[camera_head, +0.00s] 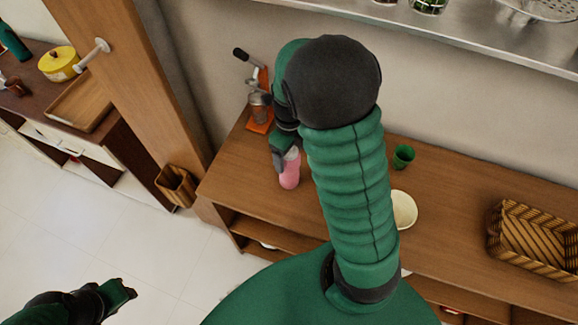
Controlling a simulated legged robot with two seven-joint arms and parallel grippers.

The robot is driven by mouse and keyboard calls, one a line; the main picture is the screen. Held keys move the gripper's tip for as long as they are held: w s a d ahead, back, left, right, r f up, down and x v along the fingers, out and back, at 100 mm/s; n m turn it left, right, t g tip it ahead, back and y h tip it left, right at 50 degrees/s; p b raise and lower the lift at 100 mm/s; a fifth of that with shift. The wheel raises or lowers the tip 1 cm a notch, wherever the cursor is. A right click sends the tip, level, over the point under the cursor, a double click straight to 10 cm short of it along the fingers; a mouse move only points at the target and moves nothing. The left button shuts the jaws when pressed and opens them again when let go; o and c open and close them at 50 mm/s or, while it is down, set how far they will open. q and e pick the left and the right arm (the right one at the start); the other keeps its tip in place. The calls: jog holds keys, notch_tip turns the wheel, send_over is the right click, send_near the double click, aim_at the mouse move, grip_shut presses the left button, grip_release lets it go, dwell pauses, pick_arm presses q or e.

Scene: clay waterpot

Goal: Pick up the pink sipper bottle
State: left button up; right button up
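The pink sipper bottle (289,174) stands upright on the wooden table (465,201), near its left end. My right gripper (284,157) is at the bottle's upper part, coming down from above. Its fingers overlap the bottle's pale top, and I cannot tell whether they are closed on it. My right arm crosses the middle of the view and hides part of the table. My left gripper (128,291) is low at the left, over the floor and far from the bottle. Its fingers are too small to read.
An orange juicer press (261,112) stands just behind the bottle. A green cup (403,156), a cream bowl (404,209) and a woven basket (533,237) are on the table to the right. A wooden post (135,75) rises at the left. A metal shelf (470,34) runs above.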

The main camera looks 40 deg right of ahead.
jog(key=shift+s+a, duration=0.1)
jog(key=c, duration=0.5)
grip_shut()
jog(key=shift+r, duration=0.1)
